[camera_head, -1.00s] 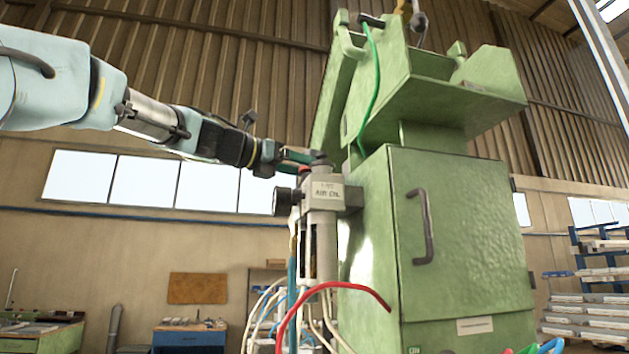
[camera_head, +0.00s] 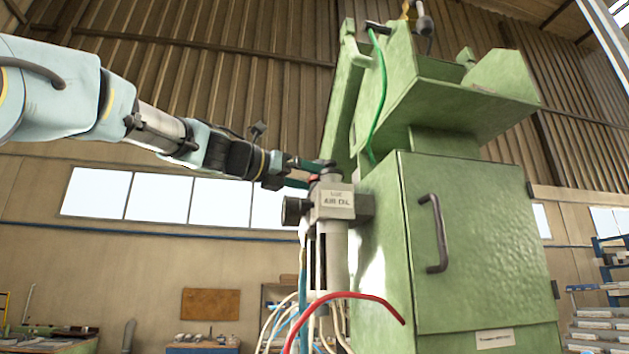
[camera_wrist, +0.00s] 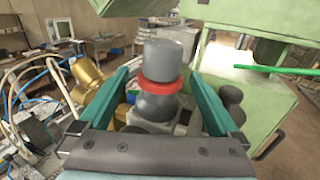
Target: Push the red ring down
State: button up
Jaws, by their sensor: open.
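The red ring (camera_wrist: 160,86) sits around the neck of a grey knob, below its rounded cap (camera_wrist: 163,60), in the wrist view. The knob tops the grey air oil unit (camera_head: 332,201) on the side of the green machine. My gripper (camera_wrist: 160,82) is open, with one teal finger on each side of the knob and ring. Gaps show between the fingers and the ring. In the head view my gripper (camera_head: 308,173) is at the top of the unit, and only a sliver of red shows between the fingers.
The green machine cabinet (camera_head: 470,250) with its dark handle stands right beside the unit. A red hose (camera_head: 345,296) and several pale hoses hang below. A brass-coloured part (camera_wrist: 88,78) is left of the fingers in the wrist view. Open air lies left of the unit.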

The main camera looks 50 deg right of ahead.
jog(key=b+v, duration=0.4)
jog(key=v, duration=0.7)
jog(key=shift+b, duration=0.3)
jog(key=shift+d, duration=0.1)
